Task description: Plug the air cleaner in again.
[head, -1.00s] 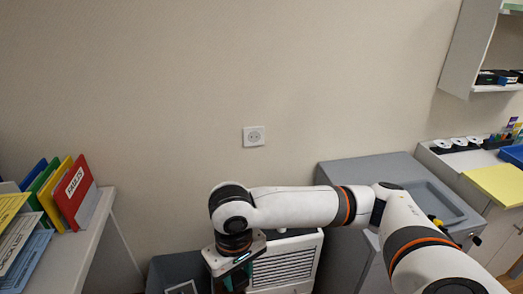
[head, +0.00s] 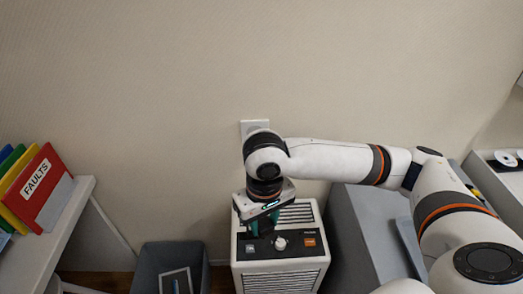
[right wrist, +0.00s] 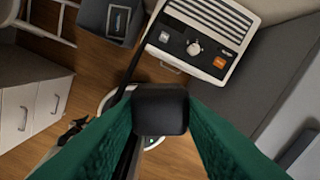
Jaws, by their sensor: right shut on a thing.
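The white air cleaner (head: 318,262), with a vent grille and a dark control panel, stands on the floor against the wall. It also shows in the right wrist view (right wrist: 228,48). My right gripper (head: 262,225) is in front of and above it in the head view. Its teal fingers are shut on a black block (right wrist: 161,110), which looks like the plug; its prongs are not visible. A dark cord-like strip (right wrist: 135,65) runs near it. The white wall socket (head: 248,126) is above the cleaner, partly hidden by my right wrist. My left gripper is not in view.
A grey bin (head: 148,270) with a framed item stands left of the cleaner. A grey cabinet (head: 365,235) stands close on its right. A white shelf (head: 70,215) with coloured folders is at far left. The wall around the socket is bare.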

